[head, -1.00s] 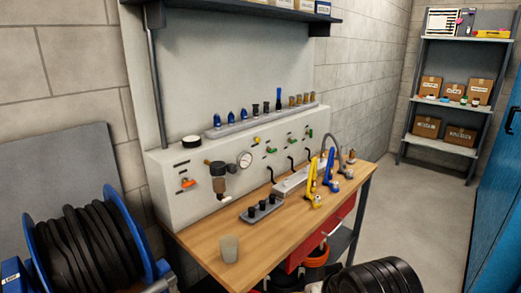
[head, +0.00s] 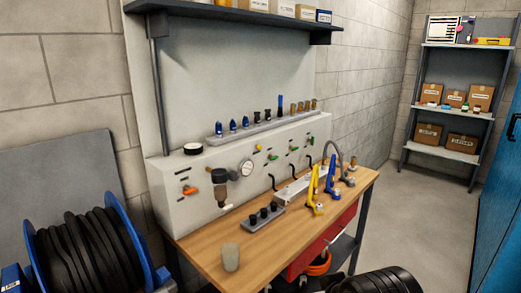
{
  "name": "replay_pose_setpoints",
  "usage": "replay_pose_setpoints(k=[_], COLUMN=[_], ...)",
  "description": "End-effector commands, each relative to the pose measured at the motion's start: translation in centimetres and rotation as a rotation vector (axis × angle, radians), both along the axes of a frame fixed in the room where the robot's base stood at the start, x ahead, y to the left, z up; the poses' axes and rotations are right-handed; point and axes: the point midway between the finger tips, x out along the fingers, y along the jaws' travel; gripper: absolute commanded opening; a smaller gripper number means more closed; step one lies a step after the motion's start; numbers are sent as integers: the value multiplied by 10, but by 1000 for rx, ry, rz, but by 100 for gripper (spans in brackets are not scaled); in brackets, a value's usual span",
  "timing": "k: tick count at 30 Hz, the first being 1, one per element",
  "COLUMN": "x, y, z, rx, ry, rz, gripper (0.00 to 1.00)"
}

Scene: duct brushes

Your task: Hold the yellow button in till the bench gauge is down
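The bench gauge (head: 246,167) is a round white dial on the front of the grey panel box (head: 180,214) at the back of the workbench. Its needle is too small to read. A small yellow piece (head: 258,147) sits on the panel just above and right of the gauge. It may be the yellow button, but its shape is too small to tell. My gripper is not in view.
The wooden bench top (head: 212,247) carries a cup (head: 231,257), a grey block with black pegs (head: 263,217), and yellow (head: 312,190) and blue (head: 331,176) tools. A hose reel (head: 95,250) stands at left. Floor (head: 430,215) is clear right of the bench.

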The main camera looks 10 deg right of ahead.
Motion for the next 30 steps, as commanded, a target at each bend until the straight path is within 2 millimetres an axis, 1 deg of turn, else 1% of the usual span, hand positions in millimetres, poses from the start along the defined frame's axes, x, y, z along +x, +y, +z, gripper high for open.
replay_pose_setpoints(k=[7, 8, 9, 10, 11, 30], x=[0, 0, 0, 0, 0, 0], y=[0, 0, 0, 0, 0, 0], z=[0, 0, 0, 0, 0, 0], rx=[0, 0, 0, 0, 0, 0], ry=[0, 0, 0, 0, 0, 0], rz=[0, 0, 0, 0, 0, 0], gripper=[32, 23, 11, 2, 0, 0])
